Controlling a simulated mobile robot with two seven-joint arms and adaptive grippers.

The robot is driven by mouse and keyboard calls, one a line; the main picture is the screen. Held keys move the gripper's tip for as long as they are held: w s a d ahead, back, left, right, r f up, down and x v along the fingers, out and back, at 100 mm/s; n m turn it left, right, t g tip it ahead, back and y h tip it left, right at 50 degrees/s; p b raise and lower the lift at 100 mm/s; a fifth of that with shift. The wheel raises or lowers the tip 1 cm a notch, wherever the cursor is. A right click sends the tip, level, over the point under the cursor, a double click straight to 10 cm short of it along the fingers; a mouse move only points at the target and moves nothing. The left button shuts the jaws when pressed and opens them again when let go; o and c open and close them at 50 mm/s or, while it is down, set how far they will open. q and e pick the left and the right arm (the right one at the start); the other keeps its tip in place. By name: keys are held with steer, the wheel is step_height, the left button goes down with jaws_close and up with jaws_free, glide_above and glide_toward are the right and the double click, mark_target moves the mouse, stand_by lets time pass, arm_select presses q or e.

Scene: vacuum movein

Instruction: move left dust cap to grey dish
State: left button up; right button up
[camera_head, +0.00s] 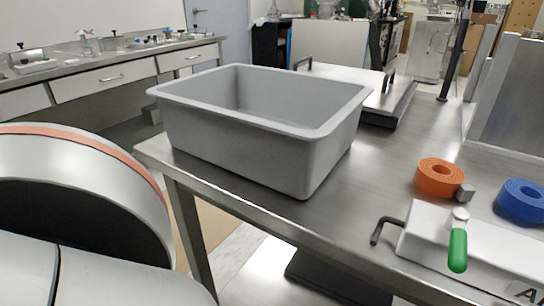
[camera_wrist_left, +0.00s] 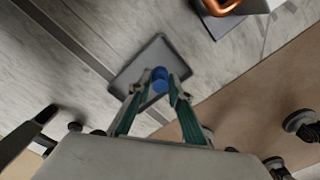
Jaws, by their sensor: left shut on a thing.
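In the left wrist view my left gripper (camera_wrist_left: 161,82) is shut on a small blue cap (camera_wrist_left: 160,74), held between its two fingertips. Behind the cap in that view is a dark grey, rectangular, shallow dish (camera_wrist_left: 155,51) with a thin rim; the fingers and cap cover part of it. I cannot tell the height of the cap above the dish. The head view shows neither the left gripper nor the cap. My right gripper is in neither view.
In the head view a large, empty grey tub (camera_head: 250,132) stands on a metal table (camera_head: 377,175). An orange coil (camera_head: 437,176), a blue coil (camera_head: 521,201) and a green-handled clamp (camera_head: 458,248) are at right. A copper-coloured curved part (camera_wrist_left: 222,6) tops the wrist view.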

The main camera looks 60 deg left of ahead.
arm_select(q)
steer(key=shift+f, duration=0.15)
steer(key=shift+s+f, duration=0.1)
steer(key=shift+f, duration=0.1)
steer(key=shift+f+b, duration=0.1)
steer(key=shift+b, duration=0.2)
steer(key=shift+f+b, duration=0.5)
steer(key=shift+f, duration=0.2)
stand_by(0.3)
